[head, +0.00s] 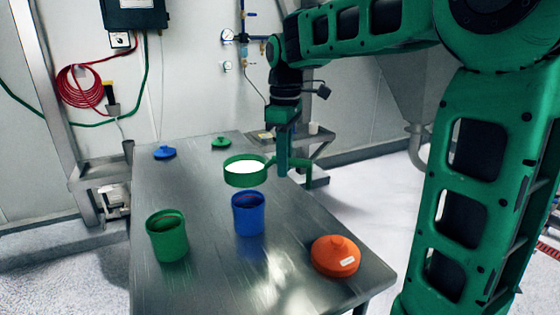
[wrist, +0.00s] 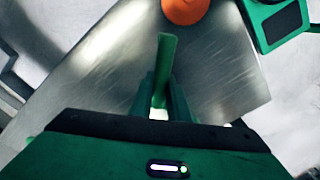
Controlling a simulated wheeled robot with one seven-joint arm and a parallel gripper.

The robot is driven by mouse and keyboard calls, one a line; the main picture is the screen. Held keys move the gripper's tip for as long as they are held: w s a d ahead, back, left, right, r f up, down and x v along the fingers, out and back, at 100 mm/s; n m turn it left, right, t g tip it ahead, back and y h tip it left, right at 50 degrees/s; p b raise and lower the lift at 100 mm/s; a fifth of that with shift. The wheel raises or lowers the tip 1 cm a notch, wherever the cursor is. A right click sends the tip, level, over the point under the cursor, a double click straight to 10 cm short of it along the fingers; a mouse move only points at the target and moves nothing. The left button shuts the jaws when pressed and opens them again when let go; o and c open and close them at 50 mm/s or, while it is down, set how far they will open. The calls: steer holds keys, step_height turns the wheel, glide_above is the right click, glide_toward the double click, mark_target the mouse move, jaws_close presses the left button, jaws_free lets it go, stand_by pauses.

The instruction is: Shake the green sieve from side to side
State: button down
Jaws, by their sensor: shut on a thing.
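The green sieve (head: 246,172) is a round green ring with a bright white inside, held level in the air over the table, behind the blue container in the head view. My gripper (head: 284,164) points down at the sieve's right side and is shut on its handle. In the wrist view my gripper (wrist: 161,100) closes around the green handle (wrist: 166,55), which sticks out beyond the fingers. The sieve's ring does not show clearly in the wrist view.
A blue lid (head: 164,153) and a green lid (head: 221,143) lie at the far end. The left middle of the table is clear.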

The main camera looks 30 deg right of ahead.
steer(key=shift+f, duration=1.9)
steer(key=shift+a, duration=0.1)
steer(key=shift+f, duration=0.1)
stand_by(1.5)
